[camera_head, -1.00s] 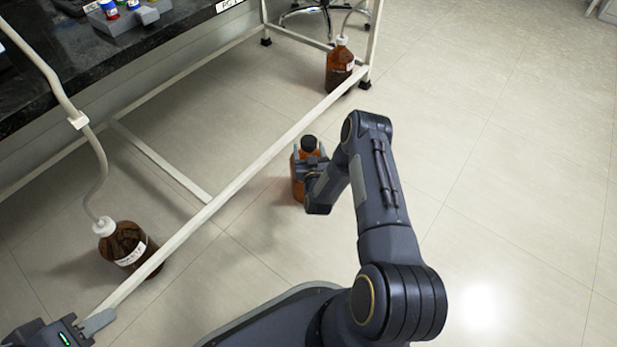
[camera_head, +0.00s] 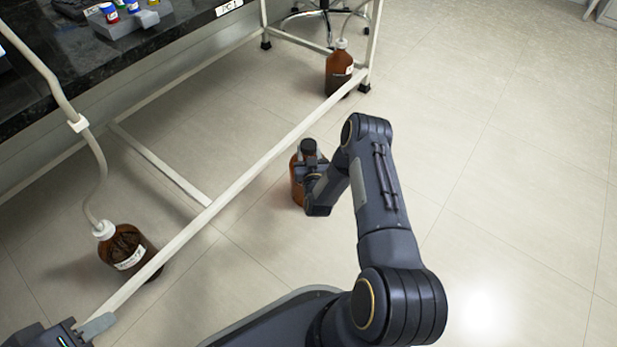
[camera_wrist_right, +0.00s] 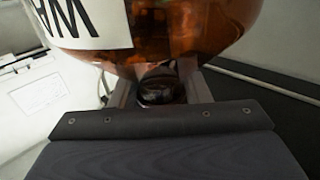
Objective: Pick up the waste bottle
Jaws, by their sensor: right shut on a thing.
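The waste bottle (camera_head: 297,186) is amber brown, about upright, beside the white rail near the middle of the head view. In the right wrist view its amber body (camera_wrist_right: 185,38) fills the top, with part of a white label (camera_wrist_right: 90,22). My right gripper (camera_head: 311,163) is at the bottle's top. In the wrist view its two fingers are on either side of the dark cap (camera_wrist_right: 160,85), shut on it. The gripper hides part of the bottle, and I cannot tell if its base touches the floor. My left gripper (camera_head: 95,326) is partly cut off at the lower left.
Another labelled brown bottle (camera_head: 127,250) with a white cap and tube stands at the left, behind the rail (camera_head: 237,188). A third brown bottle (camera_head: 339,72) with a tube stands by the far table leg. A dark bench (camera_head: 40,75) is at upper left. The right floor is clear.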

